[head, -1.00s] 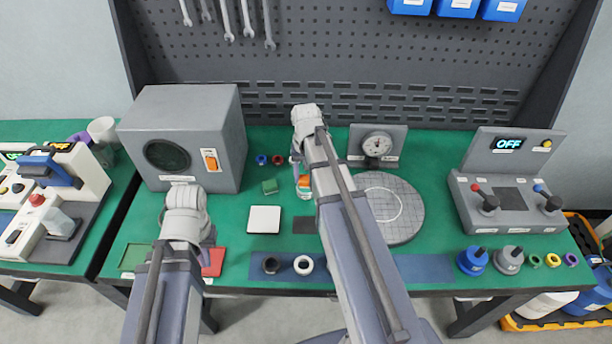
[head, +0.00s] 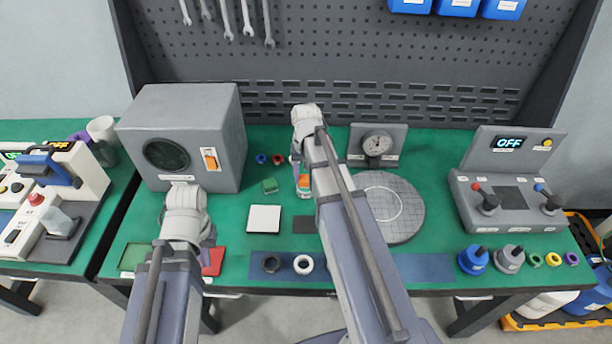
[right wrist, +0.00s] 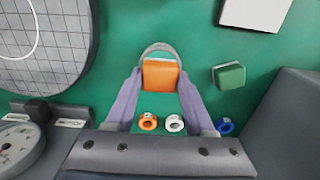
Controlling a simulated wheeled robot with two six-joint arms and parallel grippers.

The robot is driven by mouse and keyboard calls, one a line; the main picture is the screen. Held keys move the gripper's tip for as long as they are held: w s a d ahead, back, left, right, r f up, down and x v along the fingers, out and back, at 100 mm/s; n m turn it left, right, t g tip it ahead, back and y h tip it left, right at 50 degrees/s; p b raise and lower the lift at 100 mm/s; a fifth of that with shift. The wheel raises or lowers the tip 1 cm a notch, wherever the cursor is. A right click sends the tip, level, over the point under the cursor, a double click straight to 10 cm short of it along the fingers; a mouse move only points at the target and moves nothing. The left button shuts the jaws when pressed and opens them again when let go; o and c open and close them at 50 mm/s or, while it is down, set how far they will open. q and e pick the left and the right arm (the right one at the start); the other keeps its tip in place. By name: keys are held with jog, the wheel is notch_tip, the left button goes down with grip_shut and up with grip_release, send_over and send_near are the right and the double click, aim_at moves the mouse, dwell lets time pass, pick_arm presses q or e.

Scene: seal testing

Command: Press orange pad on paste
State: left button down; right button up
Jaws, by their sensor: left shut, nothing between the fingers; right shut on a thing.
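My right gripper (right wrist: 160,62) is shut on the orange pad (right wrist: 161,76), a small orange block between its purple fingers in the right wrist view. A grey curved piece arches just past the pad. In the head view the orange pad (head: 304,182) shows partly beside my right arm, over the green mat. My left gripper (head: 207,238) is shut and empty, low over the left part of the bench near a red square; its tips are mostly hidden by its arm. I cannot make out any paste. A white square plate (head: 264,219) lies in front of the pad.
A green block (head: 269,186) lies left of the pad. A round gridded plate (head: 405,225) and a dial gauge (head: 377,145) are to the right. A grey box (head: 190,125) stands back left. Small rings (right wrist: 174,123) lie near the right gripper. A control panel (head: 505,200) is far right.

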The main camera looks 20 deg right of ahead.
pick_arm(q)
jog(key=shift+f+b, duration=0.4)
jog(key=shift+f, duration=0.05)
pick_arm(e)
jog(key=shift+f, duration=0.45)
dwell(0.8)
pick_arm(q)
jog(key=shift+r, duration=0.15)
pick_arm(e)
jog(key=shift+r, duration=0.1)
